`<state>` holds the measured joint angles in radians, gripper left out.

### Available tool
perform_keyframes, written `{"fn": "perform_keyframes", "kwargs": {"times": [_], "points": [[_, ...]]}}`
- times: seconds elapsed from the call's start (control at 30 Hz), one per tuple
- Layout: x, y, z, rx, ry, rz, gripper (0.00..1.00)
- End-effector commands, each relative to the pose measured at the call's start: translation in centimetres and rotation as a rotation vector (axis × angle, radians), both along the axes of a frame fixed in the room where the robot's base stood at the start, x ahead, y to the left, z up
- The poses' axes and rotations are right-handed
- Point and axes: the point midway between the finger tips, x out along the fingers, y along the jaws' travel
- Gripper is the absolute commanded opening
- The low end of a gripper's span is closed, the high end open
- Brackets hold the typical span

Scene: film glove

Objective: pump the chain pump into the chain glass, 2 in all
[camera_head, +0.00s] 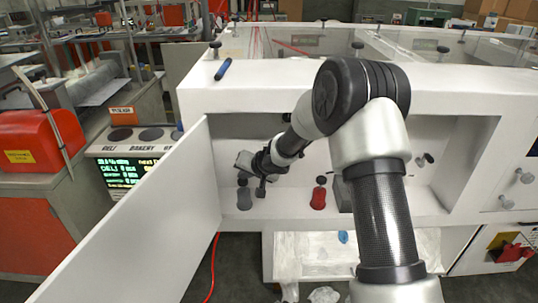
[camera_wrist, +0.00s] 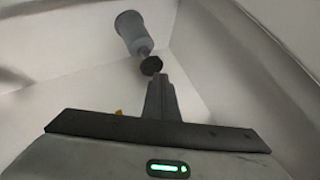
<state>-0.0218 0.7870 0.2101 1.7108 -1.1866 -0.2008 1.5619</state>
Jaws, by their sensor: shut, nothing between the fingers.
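A grey pump bottle (camera_head: 244,198) with a dark top stands on the floor of the open white cabinet. A red pump bottle (camera_head: 319,198) with a dark top stands to its right. I cannot tell which one is the chain pump. My gripper (camera_head: 260,191) is inside the cabinet, just right of the grey bottle. In the wrist view its fingers (camera_wrist: 160,82) are shut and empty, with the grey bottle (camera_wrist: 129,28) and its black knob just beyond the tips. I cannot tell whether they touch. I cannot make out a chain glass.
A dark grey block (camera_head: 343,193) stands right of the red bottle, partly behind my arm. The open white door (camera_head: 135,225) bounds the left side. A blue marker-like object (camera_head: 223,69) lies on the cabinet top. Cabinet floor at the right looks clear.

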Motion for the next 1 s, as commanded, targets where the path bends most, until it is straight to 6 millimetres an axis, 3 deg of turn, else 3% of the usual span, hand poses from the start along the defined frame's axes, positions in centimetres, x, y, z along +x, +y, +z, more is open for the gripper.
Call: {"fn": "perform_keyframes", "kwargs": {"times": [1.0], "points": [[-0.1, 0.0, -1.2, -0.001, 0.004, 0.000, 0.00]]}}
